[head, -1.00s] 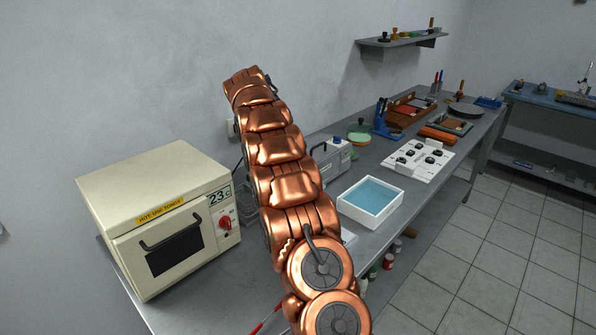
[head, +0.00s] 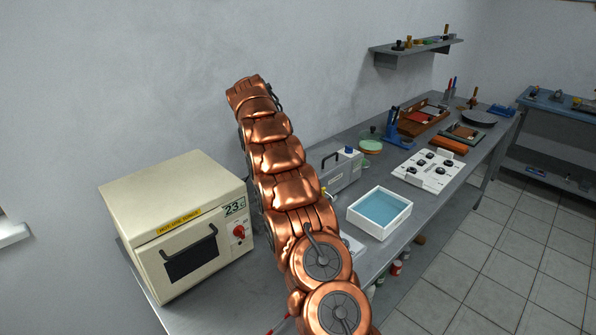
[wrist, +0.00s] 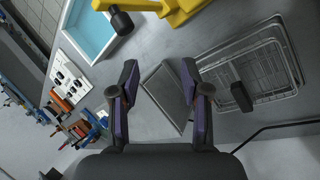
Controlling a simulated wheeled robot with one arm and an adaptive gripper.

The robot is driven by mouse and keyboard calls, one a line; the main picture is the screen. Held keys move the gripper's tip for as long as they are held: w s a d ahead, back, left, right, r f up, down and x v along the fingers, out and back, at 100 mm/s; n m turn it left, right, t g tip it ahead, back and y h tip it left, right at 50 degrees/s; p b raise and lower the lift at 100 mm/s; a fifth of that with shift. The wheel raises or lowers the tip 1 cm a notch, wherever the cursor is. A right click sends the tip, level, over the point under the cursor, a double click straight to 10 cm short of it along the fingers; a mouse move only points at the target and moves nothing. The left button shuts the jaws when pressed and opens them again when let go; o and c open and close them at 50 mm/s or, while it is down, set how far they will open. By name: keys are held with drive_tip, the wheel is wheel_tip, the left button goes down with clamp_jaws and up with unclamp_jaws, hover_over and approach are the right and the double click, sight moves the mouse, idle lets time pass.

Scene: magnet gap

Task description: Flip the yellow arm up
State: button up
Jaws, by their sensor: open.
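The yellow arm (wrist: 178,12) shows at the top of the wrist view, cut off by the frame edge. In the head view my copper arm hides most of that spot. My gripper (wrist: 158,72) has two dark fingers with purple sides, spread apart with nothing held between them. The yellow arm lies beyond the fingertips, apart from them. My gripper cannot be made out in the head view.
A flat grey plate (wrist: 168,95) lies beyond the gap between the fingers. A white tray with blue inside (head: 378,228), a white panel with black knobs (head: 430,168) and a cream oven (head: 178,205) stand on the bench.

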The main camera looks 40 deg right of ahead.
drive_tip(key=p, duration=0.1)
drive_tip(key=w+r+p, duration=0.1)
drive_tip(key=p, duration=0.1)
drive_tip(key=w+a+p, duration=0.1)
drive_tip(key=p, duration=0.1)
drive_tip(key=shift+w+r, duration=0.25)
idle(1.1)
